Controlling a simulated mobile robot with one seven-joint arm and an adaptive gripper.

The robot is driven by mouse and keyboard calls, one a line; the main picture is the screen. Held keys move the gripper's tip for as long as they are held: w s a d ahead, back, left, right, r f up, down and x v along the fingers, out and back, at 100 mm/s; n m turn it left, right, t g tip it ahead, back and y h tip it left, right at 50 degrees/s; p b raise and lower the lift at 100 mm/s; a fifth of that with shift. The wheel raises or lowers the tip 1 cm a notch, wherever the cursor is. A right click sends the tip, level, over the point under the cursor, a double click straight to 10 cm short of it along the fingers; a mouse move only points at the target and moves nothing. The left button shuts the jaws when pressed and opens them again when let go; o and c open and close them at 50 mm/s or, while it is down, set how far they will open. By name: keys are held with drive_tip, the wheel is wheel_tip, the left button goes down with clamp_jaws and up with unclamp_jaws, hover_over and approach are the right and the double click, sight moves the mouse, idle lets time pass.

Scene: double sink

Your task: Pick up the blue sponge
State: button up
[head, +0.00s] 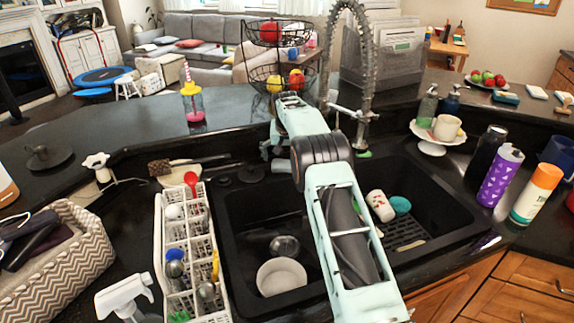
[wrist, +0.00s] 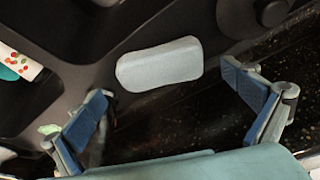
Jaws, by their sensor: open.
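A pale blue-grey block with rounded corners, which looks like the blue sponge (wrist: 160,63), lies on the black sink ledge in the wrist view. In the head view my own arm seems to hide it. My gripper (wrist: 166,84) is open, with its two blue-padded fingers spread wide to the left and right below the sponge in the picture. The fingers appear apart from it, and nothing is between them. In the head view my gripper is mostly hidden behind my arm, near the back of the sink.
The black double sink (head: 240,225) holds a white bowl (head: 281,277) and a cherry-patterned cup (head: 381,206). A coiled faucet (head: 367,70) rises behind my arm. A white dish rack (head: 160,255) stands left, bottles (head: 500,176) right. A teal block (head: 505,98) lies on the far right counter.

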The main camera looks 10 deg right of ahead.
drive_tip(key=shift+x, duration=1.25)
drive_tip(key=c, duration=0.9)
drive_tip(key=shift+o, duration=0.2)
drive_tip(key=shift+r, duration=0.1)
drive_tip(key=shift+r, duration=1.6)
drive_tip(key=shift+s+r+b, duration=0.25)
drive_tip(key=shift+b, duration=0.05)
drive_tip(key=s+r+b, duration=0.4)
drive_tip(key=s+r, duration=0.5)
drive_tip(key=s, duration=0.4)
drive_tip(key=shift+s+a+b, duration=0.2)
drive_tip(key=shift+a+b, duration=0.2)
drive_tip(key=shift+a, duration=0.05)
